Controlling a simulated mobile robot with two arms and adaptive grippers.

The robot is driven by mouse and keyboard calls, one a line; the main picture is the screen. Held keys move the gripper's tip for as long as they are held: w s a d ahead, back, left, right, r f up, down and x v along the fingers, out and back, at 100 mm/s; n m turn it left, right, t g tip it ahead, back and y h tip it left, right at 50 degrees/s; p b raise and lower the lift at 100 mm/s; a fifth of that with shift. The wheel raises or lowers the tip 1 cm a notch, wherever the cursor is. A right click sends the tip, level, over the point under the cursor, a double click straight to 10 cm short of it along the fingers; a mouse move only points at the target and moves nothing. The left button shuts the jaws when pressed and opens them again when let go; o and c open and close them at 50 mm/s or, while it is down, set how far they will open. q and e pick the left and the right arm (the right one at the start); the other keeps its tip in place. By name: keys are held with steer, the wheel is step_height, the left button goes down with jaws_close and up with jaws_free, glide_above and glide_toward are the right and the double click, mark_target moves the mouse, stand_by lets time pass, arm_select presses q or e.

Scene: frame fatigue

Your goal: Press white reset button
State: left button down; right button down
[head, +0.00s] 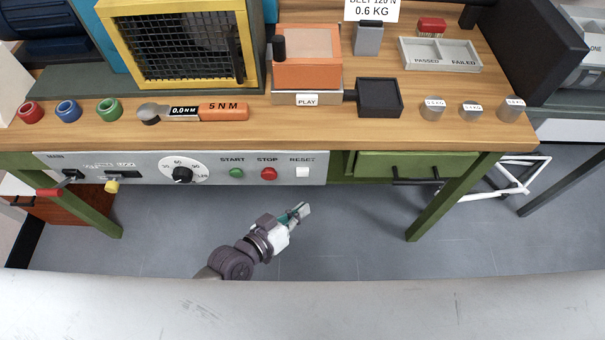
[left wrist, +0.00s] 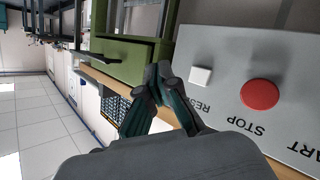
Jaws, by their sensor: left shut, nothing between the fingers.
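The white square reset button (head: 302,172) sits under the RESET label at the right end of the grey control panel (head: 205,167) on the bench front. It also shows in the left wrist view (left wrist: 201,76), beside the red stop button (left wrist: 259,94). My left gripper (head: 304,209) is shut and empty, below and in front of the reset button in the head view. In the left wrist view its fingertips (left wrist: 158,72) are together, left of the button and apart from it in the picture. My right gripper is not in view.
The green start button (head: 236,173), the red stop button (head: 269,174) and a dial (head: 182,174) are left of the reset button. A green drawer (head: 375,165) with a dark handle is to its right. Floor shows below the bench.

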mark_target(308, 176)
arm_select(q)
steer(key=w+b, duration=0.1)
steer(key=w, duration=0.5)
steer(key=shift+w+b, duration=0.2)
steer(key=shift+b, duration=0.2)
steer(key=shift+w, duration=0.1)
stand_by(1.0)
steer(key=shift+w, duration=0.35)
steer(key=shift+w, duration=0.4)
stand_by(0.6)
steer(key=shift+s, duration=0.85)
